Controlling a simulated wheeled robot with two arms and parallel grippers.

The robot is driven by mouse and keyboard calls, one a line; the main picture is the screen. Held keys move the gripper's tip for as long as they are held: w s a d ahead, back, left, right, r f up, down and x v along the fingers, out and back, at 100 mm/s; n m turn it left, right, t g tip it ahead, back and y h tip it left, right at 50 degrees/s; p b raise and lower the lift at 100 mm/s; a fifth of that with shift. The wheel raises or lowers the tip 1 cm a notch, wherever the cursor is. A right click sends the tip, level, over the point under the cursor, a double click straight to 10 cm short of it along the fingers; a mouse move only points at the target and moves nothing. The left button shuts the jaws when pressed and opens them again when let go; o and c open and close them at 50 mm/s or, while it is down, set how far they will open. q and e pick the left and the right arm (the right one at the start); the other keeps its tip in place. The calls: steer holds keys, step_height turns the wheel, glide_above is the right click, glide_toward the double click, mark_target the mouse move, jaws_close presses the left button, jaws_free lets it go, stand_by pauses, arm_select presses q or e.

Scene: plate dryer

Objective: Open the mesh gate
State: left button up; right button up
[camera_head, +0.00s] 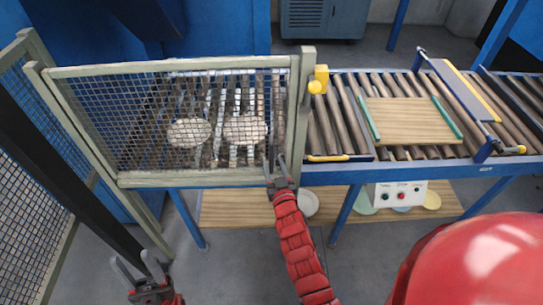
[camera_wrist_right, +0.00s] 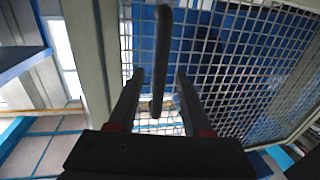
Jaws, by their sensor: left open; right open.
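The mesh gate (camera_head: 90,182) is a pale frame with wire mesh, standing shut in front of the conveyor at the left. My right gripper (camera_head: 274,162) is open at the gate's lower right corner, close to its right upright. In the right wrist view, a dark vertical handle bar (camera_wrist_right: 165,60) stands in front of the gate's mesh (camera_wrist_right: 235,60). The bar lies between the open fingers of my right gripper (camera_wrist_right: 158,82), with gaps on both sides. My left gripper (camera_head: 137,264) is open and empty, low at the left, away from the gate.
Two round pale plates (camera_head: 245,130) lie on rollers behind the mesh. A yellow knob (camera_head: 316,87) sits beside the gate's right post (camera_head: 302,120). A wooden board (camera_head: 410,122) lies on the conveyor at right. A control box (camera_head: 400,194) hangs below. A red dome (camera_head: 470,265) fills the lower right.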

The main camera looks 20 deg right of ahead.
steer(key=shift+w, duration=0.95)
jaws_close()
stand_by(0.8)
